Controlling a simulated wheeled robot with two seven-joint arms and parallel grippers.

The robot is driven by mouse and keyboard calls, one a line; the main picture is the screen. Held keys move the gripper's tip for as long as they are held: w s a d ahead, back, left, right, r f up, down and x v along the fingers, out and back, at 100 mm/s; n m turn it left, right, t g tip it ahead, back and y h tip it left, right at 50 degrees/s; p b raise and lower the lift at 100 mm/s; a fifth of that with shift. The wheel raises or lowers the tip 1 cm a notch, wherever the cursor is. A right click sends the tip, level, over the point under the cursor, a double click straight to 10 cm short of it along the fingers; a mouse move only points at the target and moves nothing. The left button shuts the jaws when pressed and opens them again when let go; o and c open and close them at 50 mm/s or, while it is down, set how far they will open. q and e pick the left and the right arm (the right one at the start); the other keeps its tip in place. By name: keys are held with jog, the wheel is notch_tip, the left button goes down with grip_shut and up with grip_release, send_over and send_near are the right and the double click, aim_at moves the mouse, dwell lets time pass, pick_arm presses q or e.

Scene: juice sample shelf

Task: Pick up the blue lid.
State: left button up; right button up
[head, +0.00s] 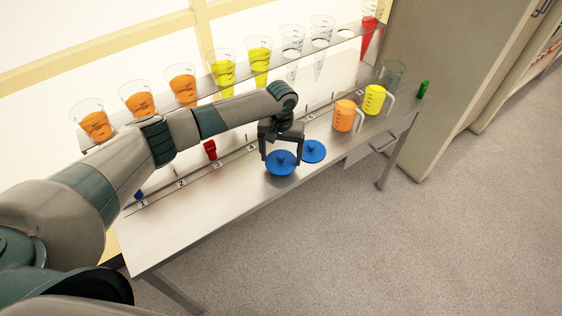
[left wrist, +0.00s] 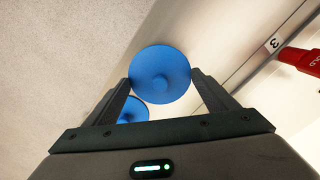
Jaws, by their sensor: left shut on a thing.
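Two round blue lids are at the middle of the metal bench. My left gripper (head: 281,156) is shut on the nearer blue lid (head: 281,165), one finger at each side of it. In the left wrist view this lid (left wrist: 160,72) sits between the fingertips, its round centre knob showing. Whether it touches the bench or hangs just above it, I cannot tell. The other blue lid (head: 313,151) lies close by on the right; it shows partly behind the fingers in the left wrist view (left wrist: 133,113). My right gripper is not in view.
An orange jug (head: 343,117) and a yellow jug (head: 373,100) stand to the right, near a green object (head: 423,89). A red object (head: 210,150) stands left of the gripper. A shelf (head: 205,99) behind holds several cups. The bench's front left (head: 190,222) is clear.

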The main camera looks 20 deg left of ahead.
pick_arm(q)
jog(key=s+d+r+b, duration=0.2)
jog(key=d+r, duration=0.4)
jog(key=d, duration=0.2)
jog(key=shift+s+d, duration=0.3)
jog(key=shift+s, duration=0.1)
jog(key=shift+s+d+r, duration=0.25)
jog(key=shift+d+r, duration=0.2)
jog(key=shift+d, duration=0.15)
jog(key=shift+s+d+r, duration=0.2)
jog(key=shift+d+r, duration=0.2)
jog(key=shift+d, duration=0.2)
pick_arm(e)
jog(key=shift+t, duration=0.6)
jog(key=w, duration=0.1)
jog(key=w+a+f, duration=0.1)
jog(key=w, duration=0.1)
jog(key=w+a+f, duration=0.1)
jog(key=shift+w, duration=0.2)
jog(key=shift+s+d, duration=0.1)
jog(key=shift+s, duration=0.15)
pick_arm(q)
jog(key=shift+r, duration=0.1)
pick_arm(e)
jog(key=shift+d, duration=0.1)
